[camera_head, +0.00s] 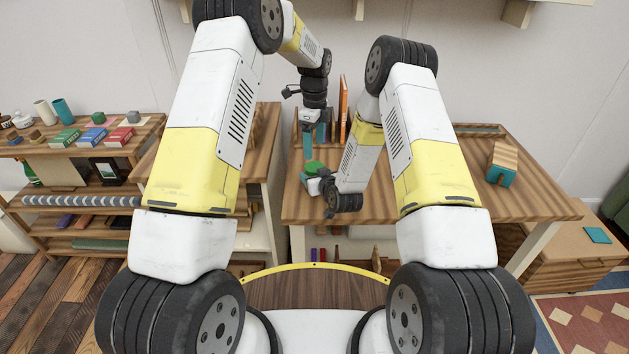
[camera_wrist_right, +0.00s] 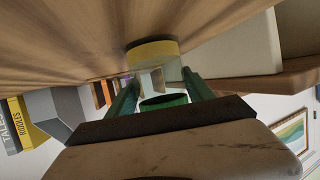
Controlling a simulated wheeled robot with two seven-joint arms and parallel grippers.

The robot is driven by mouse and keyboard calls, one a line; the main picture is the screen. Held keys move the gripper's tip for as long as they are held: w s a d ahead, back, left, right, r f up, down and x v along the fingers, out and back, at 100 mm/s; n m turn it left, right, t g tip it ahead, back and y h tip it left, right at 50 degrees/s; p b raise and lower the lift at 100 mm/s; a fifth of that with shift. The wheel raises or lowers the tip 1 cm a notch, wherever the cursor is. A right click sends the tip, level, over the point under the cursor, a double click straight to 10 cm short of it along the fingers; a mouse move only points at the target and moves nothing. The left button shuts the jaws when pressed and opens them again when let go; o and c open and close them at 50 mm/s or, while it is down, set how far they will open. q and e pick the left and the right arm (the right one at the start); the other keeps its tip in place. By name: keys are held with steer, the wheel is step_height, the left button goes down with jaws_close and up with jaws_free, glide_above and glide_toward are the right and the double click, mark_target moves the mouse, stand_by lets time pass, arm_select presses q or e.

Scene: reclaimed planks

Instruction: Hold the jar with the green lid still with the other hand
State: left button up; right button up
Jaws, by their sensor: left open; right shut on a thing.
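The jar with the green lid (camera_head: 313,168) stands on the wooden table, partly hidden by my right gripper. In the right wrist view its green lid (camera_wrist_right: 163,102) is close to the camera, with a yellow part (camera_wrist_right: 152,50) of the jar against the wood. My right gripper (camera_head: 322,184) is shut on the jar; its two teal fingers lie on either side of it in the wrist view (camera_wrist_right: 162,92). My left gripper (camera_head: 309,152) is open, pointing down just above the lid. Whether it touches the lid cannot be told.
Upright books (camera_head: 343,108) stand behind the jar. A small wooden block with teal sides (camera_head: 501,166) sits at the right of the table (camera_head: 430,190). The table between is mostly clear. A shelf (camera_head: 75,150) with small boxes stands at the left.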

mark_target(314, 166)
jaws_close()
arm_select(q)
steer(key=n, duration=0.2)
steer(key=shift+s+f+n, duration=0.1)
steer(key=shift+n, duration=0.3)
steer(key=n, duration=0.4)
steer(key=shift+s+f, duration=0.1)
steer(key=n, duration=1.2)
steer(key=shift+n, duration=0.3)
steer(key=n, duration=0.4)
steer(key=shift+r, duration=0.3)
steer(key=n, duration=0.3)
steer(key=shift+r+n, duration=0.15)
steer(key=shift+n, duration=0.15)
steer(key=shift+w+f, duration=0.2)
steer(key=shift+f, duration=3.8)
